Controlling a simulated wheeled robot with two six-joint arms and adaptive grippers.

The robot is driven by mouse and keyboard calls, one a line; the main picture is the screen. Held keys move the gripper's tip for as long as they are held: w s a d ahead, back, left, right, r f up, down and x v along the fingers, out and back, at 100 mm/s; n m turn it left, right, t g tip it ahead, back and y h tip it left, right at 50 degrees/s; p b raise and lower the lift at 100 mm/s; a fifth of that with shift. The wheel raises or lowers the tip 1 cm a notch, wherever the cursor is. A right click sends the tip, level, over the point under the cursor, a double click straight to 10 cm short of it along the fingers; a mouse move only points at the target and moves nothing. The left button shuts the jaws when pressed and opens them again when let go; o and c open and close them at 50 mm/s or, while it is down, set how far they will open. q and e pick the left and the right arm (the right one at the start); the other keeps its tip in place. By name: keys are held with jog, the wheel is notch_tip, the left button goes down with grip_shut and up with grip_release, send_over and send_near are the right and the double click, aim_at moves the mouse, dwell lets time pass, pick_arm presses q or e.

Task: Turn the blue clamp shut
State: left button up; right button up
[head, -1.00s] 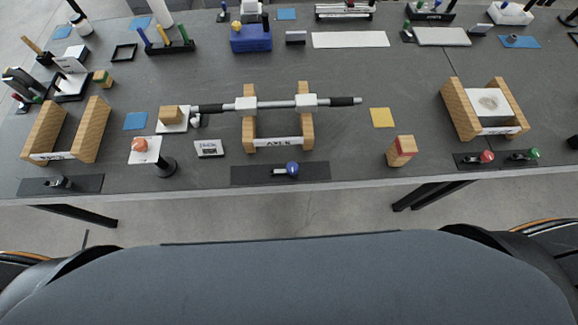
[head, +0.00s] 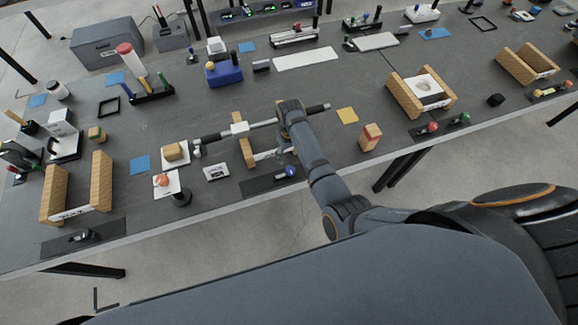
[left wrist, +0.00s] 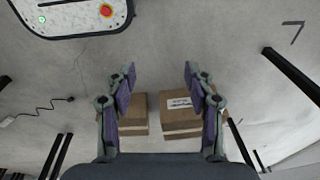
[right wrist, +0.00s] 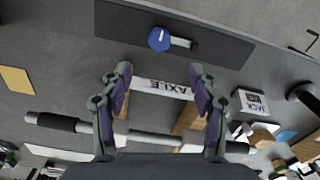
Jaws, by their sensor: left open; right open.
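The blue clamp is a blue knob (head: 291,171) with a short lever on a dark plate (head: 257,185) at the table's front edge, in front of the axle stand. In the right wrist view the blue knob (right wrist: 159,40) shows near the top, its grey lever pointing right. My right gripper (right wrist: 163,80) is open and empty above the axle stand, apart from the knob. In the head view my right arm covers part of the stand and axle bar (head: 262,124). My left gripper (left wrist: 156,75) is open and empty, over the floor and off the table.
The AXLE stand (right wrist: 164,89) has wooden sides. A JACK label block (right wrist: 253,102) and a yellow square (head: 347,116) lie nearby. A wooden block (head: 369,138) stands to the right. Red (head: 432,127) and green (head: 464,119) knobs sit farther right. Cardboard boxes (left wrist: 180,115) lie below my left gripper.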

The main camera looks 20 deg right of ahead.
aim_at(290, 170)
notch_tip(290, 170, down, 2)
jog(key=shift+s+d+f, duration=0.1)
jog(key=shift+f, duration=0.1)
notch_tip(290, 170, down, 8)
jog(key=b, duration=0.8)
jog(key=shift+b, duration=0.35)
jog(key=shift+f+b, duration=0.3)
jog(key=shift+b, duration=0.1)
pick_arm(q)
notch_tip(290, 170, down, 9)
jog(key=s, duration=0.1)
jog(key=shift+s+a+f, duration=0.2)
jog(key=shift+s+a, duration=0.1)
jog(key=shift+s, duration=0.1)
pick_arm(e)
jog(key=shift+r, duration=0.1)
pick_arm(q)
jog(key=shift+a, duration=0.1)
pick_arm(e)
jog(key=shift+c, duration=0.2)
pick_arm(q)
jog(key=shift+a, duration=0.1)
pick_arm(e)
grip_shut()
